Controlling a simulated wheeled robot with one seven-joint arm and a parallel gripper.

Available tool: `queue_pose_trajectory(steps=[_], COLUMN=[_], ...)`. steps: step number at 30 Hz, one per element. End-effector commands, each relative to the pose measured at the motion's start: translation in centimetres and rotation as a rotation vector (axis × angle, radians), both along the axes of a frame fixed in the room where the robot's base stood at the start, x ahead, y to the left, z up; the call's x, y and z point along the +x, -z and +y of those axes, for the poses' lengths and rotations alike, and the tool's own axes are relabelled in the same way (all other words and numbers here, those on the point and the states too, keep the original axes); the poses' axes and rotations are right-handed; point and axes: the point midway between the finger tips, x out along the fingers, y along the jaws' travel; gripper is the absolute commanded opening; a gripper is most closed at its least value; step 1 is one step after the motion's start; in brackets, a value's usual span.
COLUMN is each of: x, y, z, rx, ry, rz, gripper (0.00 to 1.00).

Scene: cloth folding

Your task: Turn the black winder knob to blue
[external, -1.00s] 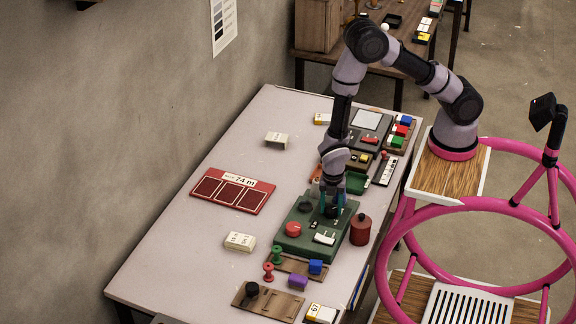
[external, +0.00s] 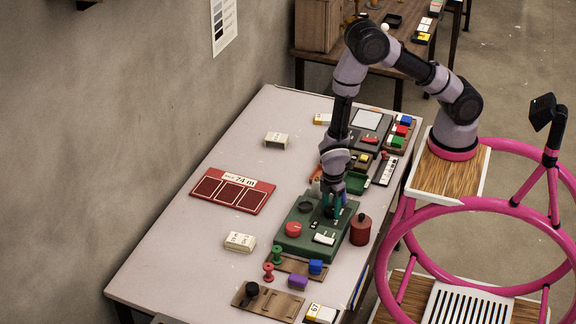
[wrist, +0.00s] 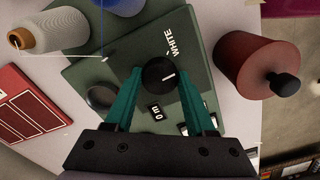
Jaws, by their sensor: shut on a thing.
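The black winder knob (wrist: 159,74) stands on the dark green winder box (wrist: 118,48) in the wrist view, with a white pointer line on its top. The word WHITE is printed on the box near the knob, and a small counter reads "0 m". My gripper (wrist: 161,73) has its teal fingers on either side of the knob, shut on it. In the external view the green box (external: 302,243) sits on the table, and my gripper (external: 333,209) reaches down onto its far right part, largely hiding the knob. I see no blue label beside the knob.
A red canister (wrist: 250,65) with a black top stands close beside the box. A grey thread spool (wrist: 62,27) is at upper left in the wrist view. A red panel (external: 232,190) marked 74 m lies on the table. The table's left part is mostly clear.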

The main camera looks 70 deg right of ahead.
Motion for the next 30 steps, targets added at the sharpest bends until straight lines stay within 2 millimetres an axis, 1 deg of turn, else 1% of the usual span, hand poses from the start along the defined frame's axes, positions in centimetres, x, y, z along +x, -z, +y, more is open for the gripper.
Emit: queue_pose_trajectory(steps=[9,18,24,30], x=[0.02,0.00,-0.02,-0.02], y=[-0.04,-0.04,-0.04,-0.04], z=[-0.05,-0.02,0.00,0.00], rx=[-0.001,0.000,-0.001,-0.001], ry=[0.301,0.556,0.677,0.751], rz=[-0.001,0.000,0.001,0.001], gripper=[0.00,0.00,0.00,0.00])
